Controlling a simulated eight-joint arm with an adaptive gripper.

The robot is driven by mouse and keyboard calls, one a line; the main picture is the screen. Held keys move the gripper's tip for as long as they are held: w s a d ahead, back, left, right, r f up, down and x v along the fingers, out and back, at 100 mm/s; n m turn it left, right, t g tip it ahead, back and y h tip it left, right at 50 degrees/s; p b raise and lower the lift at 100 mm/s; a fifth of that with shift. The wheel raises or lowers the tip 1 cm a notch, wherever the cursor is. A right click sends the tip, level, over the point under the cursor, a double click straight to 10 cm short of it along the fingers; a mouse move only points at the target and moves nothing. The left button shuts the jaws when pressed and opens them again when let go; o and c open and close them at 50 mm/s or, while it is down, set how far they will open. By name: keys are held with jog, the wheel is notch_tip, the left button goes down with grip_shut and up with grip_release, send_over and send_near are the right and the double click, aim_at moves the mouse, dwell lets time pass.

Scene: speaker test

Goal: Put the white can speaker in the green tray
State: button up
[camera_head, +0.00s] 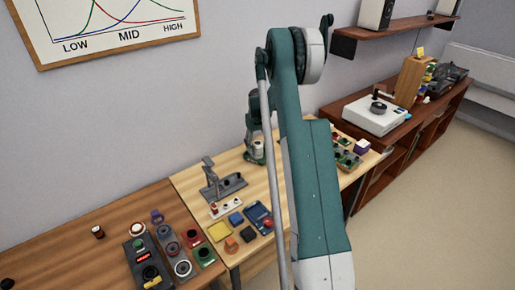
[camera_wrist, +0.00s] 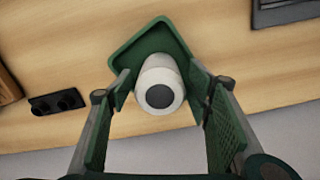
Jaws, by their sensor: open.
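The white can speaker (camera_wrist: 151,67), with a dark round centre on its end, is between the two fingers of my gripper (camera_wrist: 162,100) in the wrist view. The fingers are spread, with a gap on the right; whether the left one touches the can is unclear. The green tray (camera_wrist: 140,47) lies on the wooden table beyond and under the can. The can's far end overlaps the tray's inside; its near end covers the tray's near rim, so its contact is hidden. In the head view my gripper (camera_head: 256,150) is low at the table's back, with a white bit of the can showing.
A dark two-knob piece (camera_wrist: 56,102) lies left of the tray, and a grey box (camera_wrist: 288,10) is at the upper right. In the head view a grey stand (camera_head: 222,188) is left of my gripper. Several small coloured parts lie in front and to the right.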

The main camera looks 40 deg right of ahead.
jog(key=shift+r, duration=0.15)
notch_tip(320, 180, up, 12)
jog(key=shift+p, duration=0.6)
dwell(0.7)
jog(key=s+a+r+t, duration=0.1)
jog(key=s+a+r, duration=0.4)
jog(key=a+r, duration=0.3)
jog(key=s+a+r+n+t, duration=0.1)
jog(key=s+a+r, duration=0.55)
jog(key=a, duration=0.35)
jog(key=s+a+r+t, duration=0.1)
jog(key=s+a+r, duration=0.3)
jog(key=a+r, duration=0.5)
jog(key=s+a+f+t, duration=0.1)
jog(key=s+a, duration=0.5)
jog(key=s, duration=0.3)
jog(key=s+a+f+n+t, duration=0.1)
jog(key=s+a+f, duration=0.1)
jog(key=s+a, duration=0.4)
jog(key=s+a+f+n+t, duration=0.1)
jog(key=s+a, duration=0.5)
jog(key=s, duration=0.6)
jog(key=shift+a+f+t, duration=0.2)
jog(key=shift+a+t, duration=0.1)
jog(key=shift+t, duration=0.3)
